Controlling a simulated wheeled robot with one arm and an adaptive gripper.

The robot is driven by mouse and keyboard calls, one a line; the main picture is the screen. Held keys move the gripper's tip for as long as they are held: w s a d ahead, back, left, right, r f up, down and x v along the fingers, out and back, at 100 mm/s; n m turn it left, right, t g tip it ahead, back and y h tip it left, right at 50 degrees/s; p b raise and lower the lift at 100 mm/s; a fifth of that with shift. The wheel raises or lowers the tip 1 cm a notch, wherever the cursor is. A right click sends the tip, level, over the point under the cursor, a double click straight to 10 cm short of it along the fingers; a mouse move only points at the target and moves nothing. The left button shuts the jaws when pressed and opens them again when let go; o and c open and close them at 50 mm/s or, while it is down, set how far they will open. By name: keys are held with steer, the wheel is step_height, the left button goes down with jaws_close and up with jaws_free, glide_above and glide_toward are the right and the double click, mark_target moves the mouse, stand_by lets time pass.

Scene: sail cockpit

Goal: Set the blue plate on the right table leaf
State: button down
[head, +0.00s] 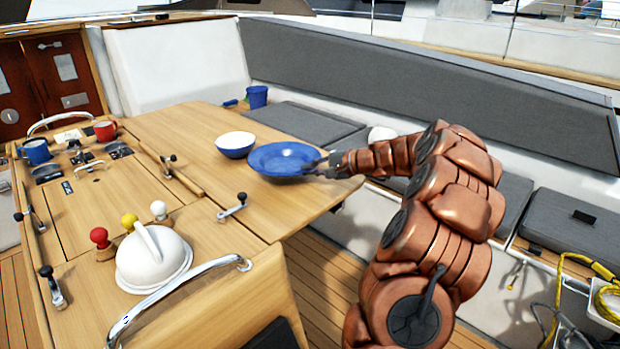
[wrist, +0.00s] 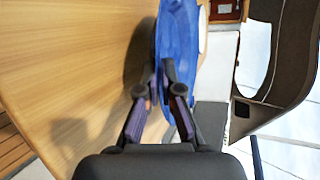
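The blue plate (head: 283,157) is over the right table leaf (head: 290,210), close to the leaf's outer edge. My gripper (head: 325,166) reaches in from the right and is shut on the plate's near rim. In the wrist view the fingers (wrist: 167,80) meet at the edge of the blue plate (wrist: 178,35), which looks roughly level with the wood. The plate's shadow falls on the leaf beside it. I cannot tell whether its underside touches the wood.
A blue bowl (head: 235,146) with a white inside stands just left of the plate. A blue cup (head: 257,97) is at the back. Red (head: 105,131) and blue mugs (head: 35,152) are at the left. A white domed compass (head: 153,259) and handrail (head: 180,290) are nearest. The leaf's front is clear.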

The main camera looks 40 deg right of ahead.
mark_target(311, 189)
steer(key=shift+w+f+p, duration=0.1)
steer(key=shift+f+p, duration=0.3)
steer(key=shift+f, duration=1.35)
steer(key=c, duration=1.6)
jaws_free()
steer(key=b+v, duration=0.2)
steer(key=v, duration=1)
